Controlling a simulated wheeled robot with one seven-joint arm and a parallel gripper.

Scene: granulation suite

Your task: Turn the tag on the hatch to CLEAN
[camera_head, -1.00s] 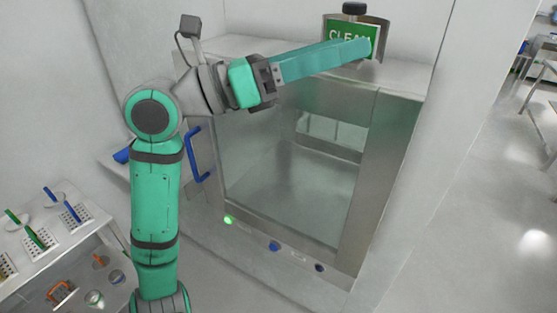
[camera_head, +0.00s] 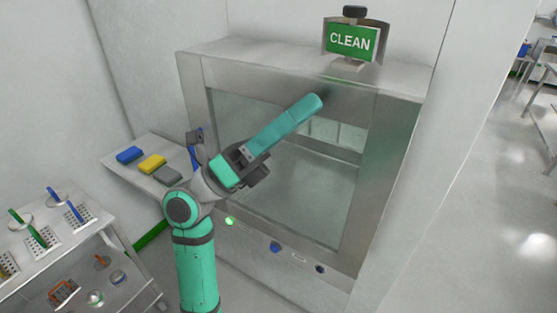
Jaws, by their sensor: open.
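The tag (camera_head: 350,40) is a green plate with the white word CLEAN facing me. It sits in a metal holder with a black knob on top of the hatch (camera_head: 390,78). The hatch is a steel box with a glass front. My gripper (camera_head: 314,103) is open and empty, in front of the upper part of the glass. It is below and to the left of the tag, clear of it. Its long teal fingers overlap in this view, so the gap between them is hidden.
A blue handle (camera_head: 194,146) is on the hatch's left side, partly behind my arm. A shelf (camera_head: 118,160) at left holds blue, yellow and grey blocks. A white rack table (camera_head: 85,235) stands at lower left. Open floor (camera_head: 480,230) lies to the right.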

